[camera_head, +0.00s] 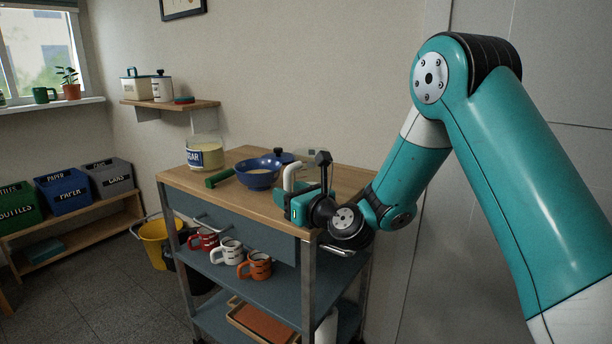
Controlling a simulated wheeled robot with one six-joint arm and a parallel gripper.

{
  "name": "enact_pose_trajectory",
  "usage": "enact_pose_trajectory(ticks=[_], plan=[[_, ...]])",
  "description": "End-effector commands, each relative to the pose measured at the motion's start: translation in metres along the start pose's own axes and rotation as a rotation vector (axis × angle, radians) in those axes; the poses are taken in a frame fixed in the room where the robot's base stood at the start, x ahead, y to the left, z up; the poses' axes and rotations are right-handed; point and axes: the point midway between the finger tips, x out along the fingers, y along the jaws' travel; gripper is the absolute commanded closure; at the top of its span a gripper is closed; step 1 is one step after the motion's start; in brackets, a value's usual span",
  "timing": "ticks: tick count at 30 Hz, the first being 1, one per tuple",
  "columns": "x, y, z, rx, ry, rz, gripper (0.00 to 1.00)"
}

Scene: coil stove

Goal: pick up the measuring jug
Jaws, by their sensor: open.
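The measuring jug (290,179) seems to be the thing with a pale, curved handle on the cart's wooden top; most of its body is hidden behind my gripper. A clear, pale rim shows just behind, but I cannot tell if it is part of the jug. My gripper (304,191) is open at the front right of the cart top, right by the handle. The fingertips are partly hidden, so I cannot tell whether the handle is between them or whether they touch it.
Several mugs (229,252) stand on the shelf below. A yellow bucket (152,243) is on the floor at left. A wall rises behind the cart.

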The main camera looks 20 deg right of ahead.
Motion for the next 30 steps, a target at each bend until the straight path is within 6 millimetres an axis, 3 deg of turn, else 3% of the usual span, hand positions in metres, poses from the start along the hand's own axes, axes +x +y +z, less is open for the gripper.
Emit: enact_pose_trajectory(ticks=[6, 15, 22, 30], plan=[[0.029, -0.001, 0.003, 0.000, 0.001, 0.001, 0.52], [0.034, -0.002, -0.001, 0.000, 0.000, 0.000, 0.52], [0.034, -0.002, 0.000, -0.001, 0.000, 0.000, 1.00], [0.034, -0.002, 0.001, -0.001, -0.001, 0.000, 1.00]])
